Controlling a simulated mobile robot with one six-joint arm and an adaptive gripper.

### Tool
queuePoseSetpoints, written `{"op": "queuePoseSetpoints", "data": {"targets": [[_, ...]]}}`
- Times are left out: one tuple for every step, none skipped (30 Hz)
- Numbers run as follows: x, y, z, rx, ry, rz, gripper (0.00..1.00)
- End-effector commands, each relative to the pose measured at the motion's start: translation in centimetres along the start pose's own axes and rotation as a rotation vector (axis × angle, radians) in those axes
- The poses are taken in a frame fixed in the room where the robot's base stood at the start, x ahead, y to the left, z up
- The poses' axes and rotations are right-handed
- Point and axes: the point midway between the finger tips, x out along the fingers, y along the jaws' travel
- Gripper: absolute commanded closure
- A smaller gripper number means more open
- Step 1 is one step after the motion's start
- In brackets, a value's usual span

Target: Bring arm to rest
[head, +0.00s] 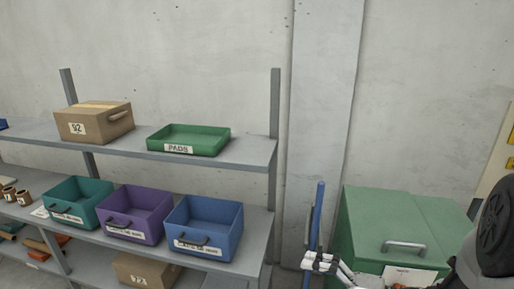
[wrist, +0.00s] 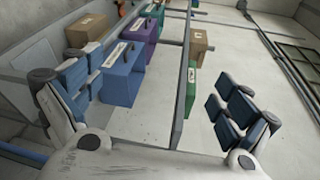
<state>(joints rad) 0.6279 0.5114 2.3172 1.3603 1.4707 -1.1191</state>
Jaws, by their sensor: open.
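My gripper (wrist: 158,88) is open in the wrist view, its two blue-padded fingers wide apart with nothing between them. The view past the fingers is tilted and shows the shelf and its bins. In the head view, a dark, rounded part of my arm stands at the right edge, in front of the green cabinet's right side. A small white-and-black part shows at the bottom, left of the cabinet; I cannot tell clearly what it is.
A grey shelf (head: 252,150) holds a cardboard box (head: 105,125), a green PADS tray (head: 190,138), and teal (head: 75,203), purple (head: 138,213) and blue (head: 205,225) bins. A green cabinet (head: 385,215) stands right, with a blue pole (head: 318,215) beside it.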

Motion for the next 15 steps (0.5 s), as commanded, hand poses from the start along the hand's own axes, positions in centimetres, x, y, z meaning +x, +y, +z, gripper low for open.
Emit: {"op": "queuePoseSetpoints", "data": {"targets": [[0.9, -0.9, 2.6, -0.027, -0.080, 0.080, 0.03], [1.2, -1.0, 4.2, -0.035, -0.123, 0.132, 0.03], [1.5, -1.1, 6.1, -0.047, -0.176, 0.205, 0.03], [1.6, -1.1, 7.5, -0.058, -0.210, 0.260, 0.03], [1.5, -1.0, 8.8, -0.072, -0.240, 0.318, 0.03], [1.3, -0.8, 10.4, -0.092, -0.274, 0.396, 0.03], [1.1, -0.7, 11.5, -0.109, -0.295, 0.454, 0.03], [0.7, -0.5, 12.5, -0.130, -0.312, 0.513, 0.03], [0.2, -0.2, 13.7, -0.158, -0.326, 0.592, 0.03], [-0.3, 0.0, 14.5, -0.183, -0.333, 0.650, 0.03], [-0.8, 0.2, 15.1, -0.209, -0.335, 0.707, 0.03], [-1.6, 0.4, 15.8, -0.247, -0.330, 0.782, 0.03], [-2.2, 0.5, 16.3, -0.278, -0.322, 0.837, 0.03], [-2.9, 0.6, 16.6, -0.308, -0.309, 0.889, 0.03], [-3.8, 0.6, 16.9, -0.355, -0.286, 0.956, 0.03]]}}
